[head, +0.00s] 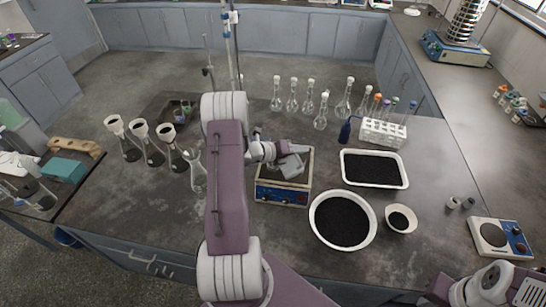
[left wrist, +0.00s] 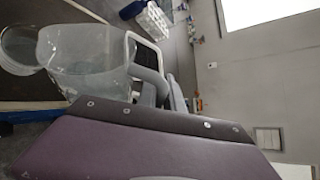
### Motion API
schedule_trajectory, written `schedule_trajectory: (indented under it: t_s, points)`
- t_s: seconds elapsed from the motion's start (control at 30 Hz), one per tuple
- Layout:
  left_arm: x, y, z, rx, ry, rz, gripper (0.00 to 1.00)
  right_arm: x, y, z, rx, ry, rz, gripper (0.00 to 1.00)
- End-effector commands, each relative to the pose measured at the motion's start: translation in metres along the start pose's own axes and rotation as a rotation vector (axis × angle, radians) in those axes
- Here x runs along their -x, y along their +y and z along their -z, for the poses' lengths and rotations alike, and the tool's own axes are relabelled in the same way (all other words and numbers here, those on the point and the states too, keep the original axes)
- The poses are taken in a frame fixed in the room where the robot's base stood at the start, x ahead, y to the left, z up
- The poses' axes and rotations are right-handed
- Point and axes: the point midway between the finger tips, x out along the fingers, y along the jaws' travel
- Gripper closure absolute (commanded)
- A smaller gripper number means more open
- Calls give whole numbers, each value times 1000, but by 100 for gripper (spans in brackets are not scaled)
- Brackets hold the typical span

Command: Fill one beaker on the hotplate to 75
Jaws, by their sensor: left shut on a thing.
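The blue hotplate (head: 281,196) stands in the middle of the table, its front panel facing me. My left gripper (head: 290,165) is over its top, shut on a clear glass vessel. In the left wrist view the vessel (left wrist: 85,48) lies sideways across the picture at upper left, its round rim towards the left edge; the gripper (left wrist: 150,80) is at its right side. In the head view the vessel is hard to make out, and I cannot tell whether it touches the plate or what it holds. Only part of my right arm shows at bottom right; its gripper is out of view.
A round white bowl (head: 314,221) of dark grains, a smaller bowl (head: 411,229) and a white tray (head: 407,171) stand right of the hotplate. Several stoppered flasks (head: 320,121) and a test tube rack (head: 383,133) stand behind. Several flasks with funnels (head: 151,153) stand left. A white hotplate (head: 488,237) is far right.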

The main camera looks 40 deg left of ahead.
Motion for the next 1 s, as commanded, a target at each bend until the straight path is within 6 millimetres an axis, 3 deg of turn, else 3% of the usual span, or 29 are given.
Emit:
schedule_trajectory:
  t_s: [1.0]
  points:
    - [0, 3, -2, 46, 10, 19, 100, 3, 0, 0, 0, 0, 0, 82]
